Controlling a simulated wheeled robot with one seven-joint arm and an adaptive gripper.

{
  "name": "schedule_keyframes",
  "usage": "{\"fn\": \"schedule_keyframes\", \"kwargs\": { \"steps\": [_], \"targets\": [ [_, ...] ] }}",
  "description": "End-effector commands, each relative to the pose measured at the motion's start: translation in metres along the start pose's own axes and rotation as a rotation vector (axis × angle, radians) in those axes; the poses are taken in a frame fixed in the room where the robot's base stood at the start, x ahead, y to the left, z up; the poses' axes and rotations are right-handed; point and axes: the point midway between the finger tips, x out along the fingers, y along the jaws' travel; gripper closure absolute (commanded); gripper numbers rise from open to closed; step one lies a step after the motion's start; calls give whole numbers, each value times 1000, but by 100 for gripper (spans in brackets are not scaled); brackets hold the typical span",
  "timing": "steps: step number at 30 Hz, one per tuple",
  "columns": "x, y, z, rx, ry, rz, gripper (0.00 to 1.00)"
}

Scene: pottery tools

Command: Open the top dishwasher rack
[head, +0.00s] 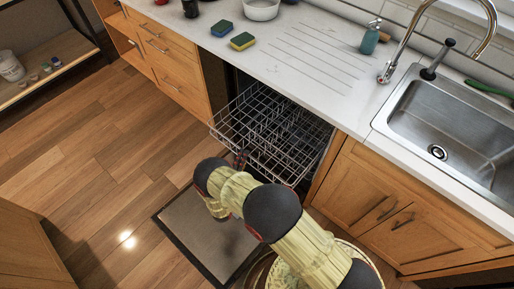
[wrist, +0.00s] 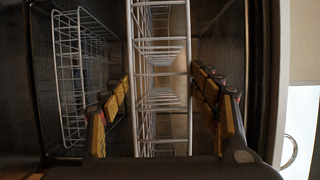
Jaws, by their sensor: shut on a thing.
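The top dishwasher rack (head: 272,122), a grey wire basket, stands partly out of the dishwasher opening under the counter. My gripper (head: 240,160) is at the rack's front edge, partly hidden by my arm. In the wrist view the rack's wires (wrist: 160,75) run between the two yellow-and-black fingers of my gripper (wrist: 161,88), which is shut on the rack. The exact contact is hard to see. The dishwasher door (head: 205,232) lies folded down flat in front of the opening, partly behind my arm.
The counter (head: 300,60) above holds sponges (head: 242,41), a white bowl (head: 262,8) and a teal bottle (head: 371,38). A sink (head: 440,120) is at the right. Drawers (head: 175,65) flank the opening at the left. The wood floor (head: 100,160) at the left is clear.

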Motion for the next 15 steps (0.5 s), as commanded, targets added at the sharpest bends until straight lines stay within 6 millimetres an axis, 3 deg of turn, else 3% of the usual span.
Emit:
{"fn": "schedule_keyframes", "kwargs": {
  "steps": [1, 6, 15],
  "targets": [
    [-14, -5, 13, 8, -8, -12, 84],
    [-53, -5, 29, 9, -6, -11, 84],
    [-89, -6, 43, 10, -3, -11, 84]
  ]
}}
